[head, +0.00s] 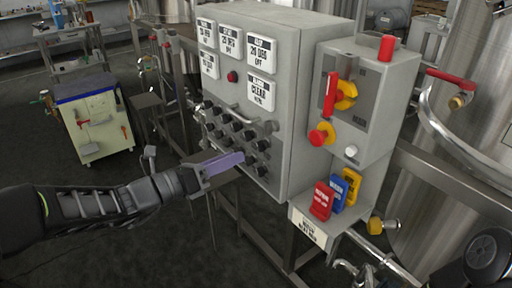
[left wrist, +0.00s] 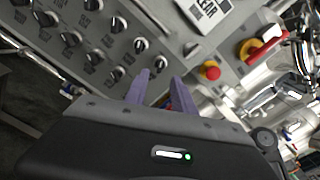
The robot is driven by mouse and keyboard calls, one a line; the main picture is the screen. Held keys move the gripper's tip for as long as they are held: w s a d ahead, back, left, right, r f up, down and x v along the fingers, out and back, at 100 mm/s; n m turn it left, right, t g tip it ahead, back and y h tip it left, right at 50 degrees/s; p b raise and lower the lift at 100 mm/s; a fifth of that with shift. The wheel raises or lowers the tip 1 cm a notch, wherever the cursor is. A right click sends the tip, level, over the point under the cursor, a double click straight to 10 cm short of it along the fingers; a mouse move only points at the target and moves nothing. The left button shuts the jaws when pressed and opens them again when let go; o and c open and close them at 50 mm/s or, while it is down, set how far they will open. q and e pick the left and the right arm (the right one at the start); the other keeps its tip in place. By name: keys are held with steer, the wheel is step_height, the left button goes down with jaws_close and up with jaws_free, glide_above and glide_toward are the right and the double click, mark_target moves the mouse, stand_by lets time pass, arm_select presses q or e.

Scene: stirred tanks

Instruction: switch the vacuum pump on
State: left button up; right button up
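The grey control cabinet (head: 300,110) carries rows of black rotary knobs (head: 236,126) on its front; their labels are too small to read, so I cannot tell which one is for the vacuum pump. My left gripper (head: 238,159) reaches in from the left, its purple fingers at the lower right end of the knob rows. My right gripper is not in view.
Display plates (head: 262,54) and a red lamp (head: 232,76) sit above the knobs. A side box has a red and yellow switch (head: 345,95) and a red button (head: 322,134). Coloured tags (head: 322,200) hang below. A steel tank and pipes stand right; a cart (head: 95,125) stands left.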

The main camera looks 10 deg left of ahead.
mark_target(258, 147)
arm_select(q)
steer(key=shift+w, duration=0.1)
steer(key=x, duration=0.7)
steer(key=shift+w+d, duration=0.25)
jaws_close()
